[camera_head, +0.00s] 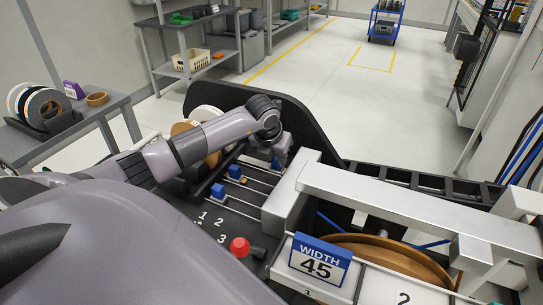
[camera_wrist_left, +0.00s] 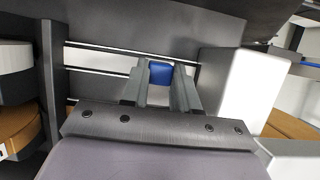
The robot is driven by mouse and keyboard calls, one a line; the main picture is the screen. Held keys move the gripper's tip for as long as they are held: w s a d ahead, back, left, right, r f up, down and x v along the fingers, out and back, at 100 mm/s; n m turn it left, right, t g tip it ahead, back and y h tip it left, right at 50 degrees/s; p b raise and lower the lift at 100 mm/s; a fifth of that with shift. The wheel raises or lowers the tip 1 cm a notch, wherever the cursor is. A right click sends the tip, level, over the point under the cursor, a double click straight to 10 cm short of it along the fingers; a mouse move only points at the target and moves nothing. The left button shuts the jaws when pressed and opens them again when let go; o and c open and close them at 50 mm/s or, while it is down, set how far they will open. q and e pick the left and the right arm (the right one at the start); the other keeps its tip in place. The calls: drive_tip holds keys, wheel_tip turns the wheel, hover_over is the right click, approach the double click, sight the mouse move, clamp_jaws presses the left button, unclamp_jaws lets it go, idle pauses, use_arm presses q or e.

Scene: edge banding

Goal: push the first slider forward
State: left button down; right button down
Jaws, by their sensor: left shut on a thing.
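Several blue sliders sit on parallel rails in the dark panel of the machine. In the head view one slider (camera_head: 217,191) is nearest, another (camera_head: 234,172) is a little farther back, and a third (camera_head: 276,164) is farthest, at my left gripper (camera_head: 277,156). In the left wrist view my left gripper (camera_wrist_left: 160,85) has its two fingers on either side of a blue slider (camera_wrist_left: 161,73), shut on it. The fingers partly hide this slider. My right gripper is not in view.
A white block (camera_head: 290,192) stands right of the rails. A red knob (camera_head: 240,246) and printed numbers are in front of them. A "WIDTH 45" sign (camera_head: 318,262) stands at the front. Tape rolls (camera_head: 207,135) stand behind my left arm.

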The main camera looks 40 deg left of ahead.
use_arm(q)
drive_tip(key=shift+w+d, duration=0.15)
drive_tip(key=shift+d, duration=0.25)
drive_tip(key=c, duration=1.1)
unclamp_jaws()
drive_tip(key=shift+d, duration=0.1)
drive_tip(key=shift+r, duration=0.1)
drive_tip(key=v, duration=0.7)
